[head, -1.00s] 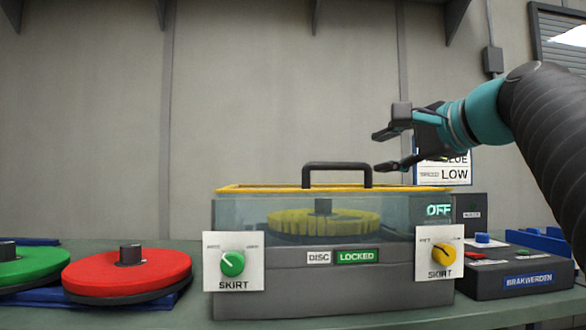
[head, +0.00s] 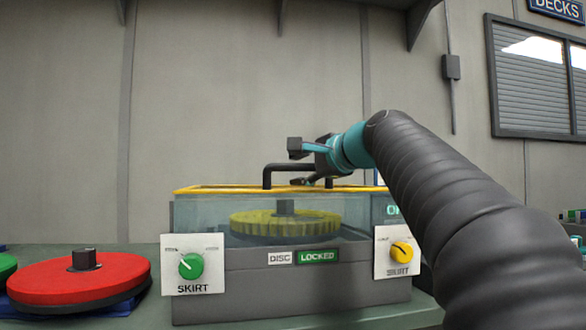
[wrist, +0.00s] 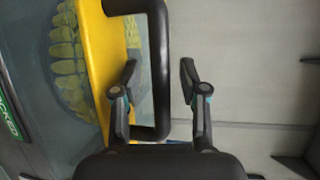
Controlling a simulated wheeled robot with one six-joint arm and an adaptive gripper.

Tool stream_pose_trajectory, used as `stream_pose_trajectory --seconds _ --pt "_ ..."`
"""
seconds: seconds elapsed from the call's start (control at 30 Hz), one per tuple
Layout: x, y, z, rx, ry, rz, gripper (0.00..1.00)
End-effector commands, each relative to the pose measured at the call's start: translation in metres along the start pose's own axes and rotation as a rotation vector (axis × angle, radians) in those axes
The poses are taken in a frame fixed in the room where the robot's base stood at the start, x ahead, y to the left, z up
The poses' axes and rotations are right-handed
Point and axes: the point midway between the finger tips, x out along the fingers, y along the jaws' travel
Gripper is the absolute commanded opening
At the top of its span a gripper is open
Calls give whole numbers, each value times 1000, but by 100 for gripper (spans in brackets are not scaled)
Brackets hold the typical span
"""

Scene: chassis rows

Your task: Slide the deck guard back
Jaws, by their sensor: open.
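The deck guard (head: 205,189) is a clear cover with a yellow top rim and a black handle (head: 267,176). It stands over a yellow disc (head: 262,226) on a grey deck. My gripper (head: 297,165) is open and level with the handle, one finger above its bar and one below in the head view. In the wrist view the handle bar (wrist: 160,95) passes between the open fingers (wrist: 158,69), with gaps on both sides. I cannot tell how deep the bar sits between them. My arm covers part of the deck's right side.
The deck front has a green knob (head: 191,266), a yellow knob (head: 402,252) and a green "LOCKED" label (head: 318,256). A red disc (head: 60,280) lies at the left, with part of a green one beyond. The wall stands behind the bench.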

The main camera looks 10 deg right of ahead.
Motion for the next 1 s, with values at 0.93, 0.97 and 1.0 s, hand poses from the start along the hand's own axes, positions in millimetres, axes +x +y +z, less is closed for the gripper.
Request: stream_pose_trajectory --seconds 0.93,0.97,1.0 --pt "18 -6 -6 4 -3 3 0" --pt "22 -7 -7 4 -4 3 0" --pt "29 -9 -10 4 -5 5 0"
